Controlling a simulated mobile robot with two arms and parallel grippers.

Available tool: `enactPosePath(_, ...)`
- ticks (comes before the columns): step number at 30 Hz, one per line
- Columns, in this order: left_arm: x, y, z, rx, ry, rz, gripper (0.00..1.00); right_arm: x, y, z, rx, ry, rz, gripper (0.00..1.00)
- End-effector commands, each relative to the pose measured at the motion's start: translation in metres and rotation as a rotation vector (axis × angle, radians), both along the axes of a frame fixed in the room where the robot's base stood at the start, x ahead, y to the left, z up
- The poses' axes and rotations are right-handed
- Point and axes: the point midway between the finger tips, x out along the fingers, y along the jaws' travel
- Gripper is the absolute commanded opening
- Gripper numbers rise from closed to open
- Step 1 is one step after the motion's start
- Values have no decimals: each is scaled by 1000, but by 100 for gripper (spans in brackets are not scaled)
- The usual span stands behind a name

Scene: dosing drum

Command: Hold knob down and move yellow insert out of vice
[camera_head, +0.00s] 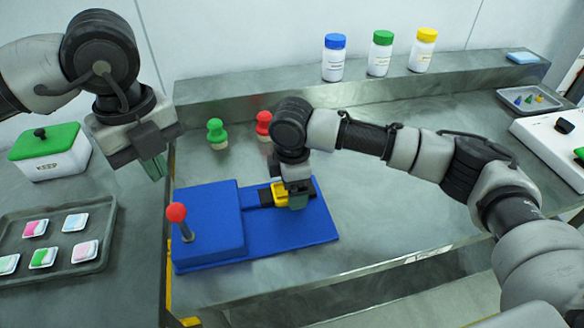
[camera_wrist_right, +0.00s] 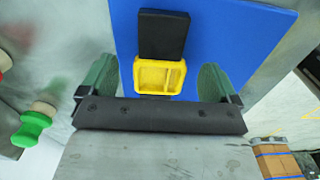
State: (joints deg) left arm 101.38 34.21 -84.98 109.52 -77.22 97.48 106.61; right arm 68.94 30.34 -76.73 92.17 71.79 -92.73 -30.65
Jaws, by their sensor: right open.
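The blue vice (camera_head: 215,220) stands on the bench with a red-topped knob (camera_head: 176,212) upright at its left front. The yellow insert (camera_head: 279,193) sits at the vice's dark jaw part, partly hidden by my right gripper (camera_head: 297,200). In the right wrist view, the yellow insert (camera_wrist_right: 158,77) is a small open cup touching a black block (camera_wrist_right: 163,35). My right gripper's green fingers stand open on either side of it, with gaps. My left gripper (camera_head: 154,167) hangs in the air above and left of the knob, apart from it; its finger opening is unclear.
Green (camera_head: 217,133) and red (camera_head: 263,126) stoppers stand behind the vice. Three capped bottles (camera_head: 380,54) stand on the back ledge. A grey tray of packets (camera_head: 18,272) and a green-lidded box (camera_head: 48,150) are at left. The bench right of the vice is clear beneath my right arm.

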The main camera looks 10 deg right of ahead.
Motion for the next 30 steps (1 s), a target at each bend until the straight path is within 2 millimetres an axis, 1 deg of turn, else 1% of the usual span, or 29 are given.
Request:
enactPosePath(1, 0, 0, 0, 0, 0, 0, 0, 0, 0, -5, -1, 1, 0, 92)
enactPosePath(5, 0, 0, 0, 0, 0, 0, 0, 0, 0, -10, 1, 0, 1, 92)
enactPosePath(13, 0, 0, 0, 0, 0, 0, 0, 0, 0, -11, 1, 0, 1, 92)
enactPosePath(23, 0, 0, 0, 0, 0, 0, 0, 0, 0, -11, 1, 0, 0, 41)
enactPosePath(24, 0, 0, 0, 0, 0, 0, 0, 0, 0, -11, 1, 0, 0, 38)
enactPosePath(30, 0, 0, 0, 0, 0, 0, 0, 0, 0, -11, 1, -1, 0, 38)
